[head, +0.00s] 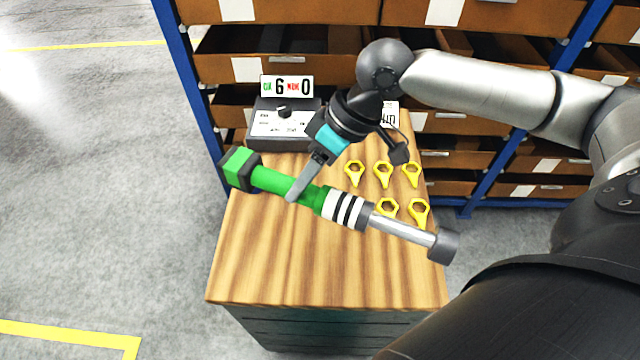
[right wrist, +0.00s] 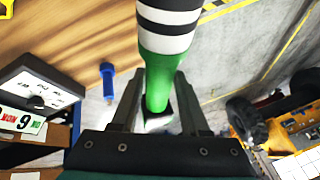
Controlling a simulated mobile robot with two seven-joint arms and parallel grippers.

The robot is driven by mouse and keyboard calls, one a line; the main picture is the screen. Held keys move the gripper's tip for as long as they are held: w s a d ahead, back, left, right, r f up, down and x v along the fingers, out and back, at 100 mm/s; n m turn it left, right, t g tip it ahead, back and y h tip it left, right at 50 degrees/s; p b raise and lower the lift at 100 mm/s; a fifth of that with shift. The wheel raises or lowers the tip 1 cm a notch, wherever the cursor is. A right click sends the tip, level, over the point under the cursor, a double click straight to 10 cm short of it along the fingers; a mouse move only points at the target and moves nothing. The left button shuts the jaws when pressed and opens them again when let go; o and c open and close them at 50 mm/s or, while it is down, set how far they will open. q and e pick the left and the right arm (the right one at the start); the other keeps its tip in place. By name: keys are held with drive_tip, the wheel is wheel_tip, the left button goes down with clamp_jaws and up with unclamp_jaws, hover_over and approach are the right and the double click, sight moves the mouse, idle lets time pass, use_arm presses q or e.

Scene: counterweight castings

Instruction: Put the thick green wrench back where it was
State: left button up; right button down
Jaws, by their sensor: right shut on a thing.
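The thick green wrench (head: 285,184) has a green block at one end, black and white bands, and a bright shaft with a dark grey end. It is held above the wooden top (head: 255,270) of a cabinet, slanting down to the right in the head view. My right gripper (head: 304,188) is shut on its green part. In the right wrist view the green part (right wrist: 157,92) passes between the two fingers of my right gripper (right wrist: 157,105). The wrench hides part of the top below it. My left gripper is not in view.
Several yellow ring-headed pieces (head: 384,174) lie on the top's right half. A dial box (head: 283,125) with a number sign (head: 287,86) stands at the back left. A blue piece (right wrist: 107,80) shows in the right wrist view. Drawer shelves stand behind. The front of the top is clear.

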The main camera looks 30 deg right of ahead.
wheel_tip(320, 180, down, 19)
drive_tip(key=shift+w+r+b, duration=0.1)
drive_tip(key=shift+b, duration=1.15)
drive_tip(key=shift+c, duration=2)
unclamp_jaws()
drive_tip(key=shift+f, duration=0.2)
drive_tip(key=p+v, duration=0.1)
drive_tip(key=v, duration=1.1)
